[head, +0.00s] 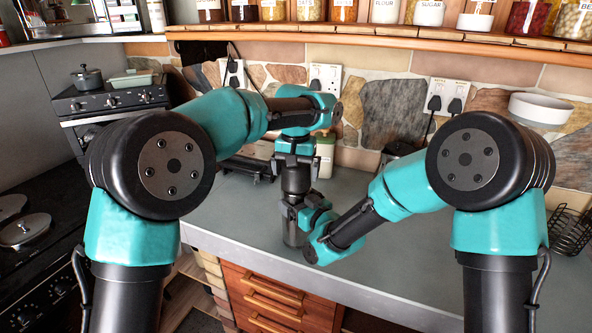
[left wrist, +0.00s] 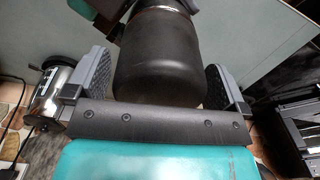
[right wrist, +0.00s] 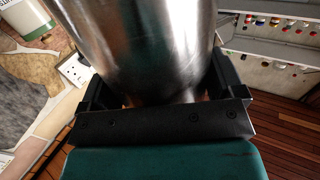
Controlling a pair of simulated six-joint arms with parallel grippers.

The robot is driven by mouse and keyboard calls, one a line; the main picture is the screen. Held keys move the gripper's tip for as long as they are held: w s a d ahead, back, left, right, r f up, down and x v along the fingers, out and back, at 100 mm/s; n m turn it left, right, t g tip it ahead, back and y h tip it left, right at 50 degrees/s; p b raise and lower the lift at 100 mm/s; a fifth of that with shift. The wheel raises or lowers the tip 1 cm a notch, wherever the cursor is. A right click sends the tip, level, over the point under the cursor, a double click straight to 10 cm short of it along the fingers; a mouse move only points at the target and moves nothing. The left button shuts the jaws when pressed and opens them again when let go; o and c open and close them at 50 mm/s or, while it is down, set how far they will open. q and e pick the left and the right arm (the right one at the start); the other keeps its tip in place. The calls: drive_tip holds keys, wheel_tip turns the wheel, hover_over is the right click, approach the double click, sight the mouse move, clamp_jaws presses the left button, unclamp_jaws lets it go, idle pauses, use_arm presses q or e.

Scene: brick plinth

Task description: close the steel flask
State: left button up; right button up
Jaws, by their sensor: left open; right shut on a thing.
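The steel flask (head: 292,232) stands upright on the grey worktop. My right gripper (head: 304,218) is shut on its body from the right, and the shiny steel fills the space between the fingers in the right wrist view (right wrist: 140,50). A black lid (head: 295,181) is at the top of the flask, in line with it. Whether it is fully seated I cannot tell. My left gripper (head: 297,160) is above the lid, pointing down. In the left wrist view its fingers are open on either side of the dark lid (left wrist: 157,60), with a gap at the right finger.
A dark rack (head: 247,167) lies to the left, and a kettle-like steel appliance (left wrist: 55,85) shows in the left wrist view.

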use_arm(q)
drive_tip(key=c, duration=0.8)
drive_tip(key=o, duration=0.8)
wheel_tip(320, 180, up, 12)
use_arm(e)
drive_tip(key=o, duration=1.5)
drive_tip(key=shift+c, duration=0.2)
drive_tip(key=shift+s, duration=0.1)
